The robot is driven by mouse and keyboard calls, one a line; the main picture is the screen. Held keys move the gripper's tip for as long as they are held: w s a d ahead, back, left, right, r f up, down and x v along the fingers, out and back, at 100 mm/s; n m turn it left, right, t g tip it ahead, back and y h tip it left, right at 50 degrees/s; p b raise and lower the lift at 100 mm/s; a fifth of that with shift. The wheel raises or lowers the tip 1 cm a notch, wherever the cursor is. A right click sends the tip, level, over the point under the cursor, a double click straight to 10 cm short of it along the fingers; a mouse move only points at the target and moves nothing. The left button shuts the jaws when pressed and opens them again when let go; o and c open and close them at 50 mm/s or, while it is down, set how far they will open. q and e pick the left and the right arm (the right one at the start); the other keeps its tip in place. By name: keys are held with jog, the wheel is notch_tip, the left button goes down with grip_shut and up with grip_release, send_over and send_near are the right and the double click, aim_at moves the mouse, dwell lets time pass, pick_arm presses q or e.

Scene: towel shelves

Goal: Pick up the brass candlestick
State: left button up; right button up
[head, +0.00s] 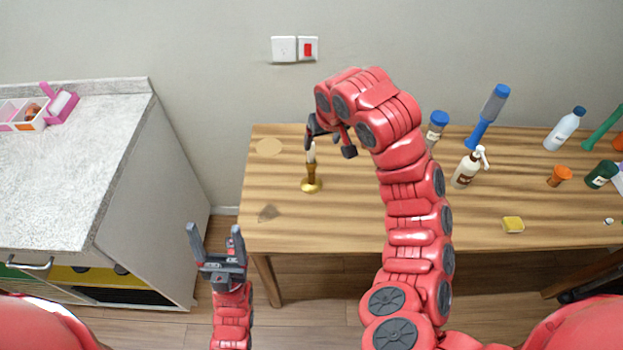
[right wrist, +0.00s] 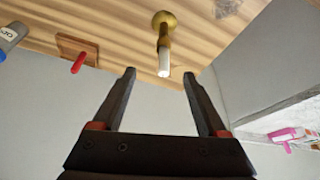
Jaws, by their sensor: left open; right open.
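The brass candlestick (head: 311,184) stands upright on the left part of the wooden table, with a white candle in its top. My right gripper (head: 329,145) is open at the candle's upper end, and my right arm arches over the table to it. In the right wrist view the candlestick (right wrist: 164,27) and its white candle appear beyond and between the open fingertips (right wrist: 159,75). Nothing is between the fingers' inner faces as far as I can see. My left gripper (head: 215,235) is open and empty, in front of the table's left end.
The wooden table (head: 285,232) is clear around the candlestick. A grey-topped cabinet (head: 70,165) stands at the left.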

jog(key=b, duration=0.2)
send_over(313, 159)
jog(key=s+d, duration=0.1)
jog(key=s, duration=0.1)
notch_tip(313, 159, down, 7)
jog(key=x, duration=0.2)
jog(key=shift+w+f, duration=0.2)
jog(key=shift+w+f+p, duration=0.15)
jog(key=shift+f+p, duration=0.15)
jog(key=shift+f, duration=0.25)
jog(key=shift+w+a+f+p, duration=0.1)
jog(key=shift+a+f+p, duration=0.1)
jog(key=shift+f+p, duration=0.3)
jog(key=p+x, duration=0.1)
jog(key=x, duration=0.2)
jog(key=shift+a+f, duration=0.1)
jog(key=shift+a, duration=0.05)
jog(key=shift+w+f, duration=0.15)
jog(key=shift+f, duration=0.35)
jog(key=shift+c, duration=0.2)
grip_shut()
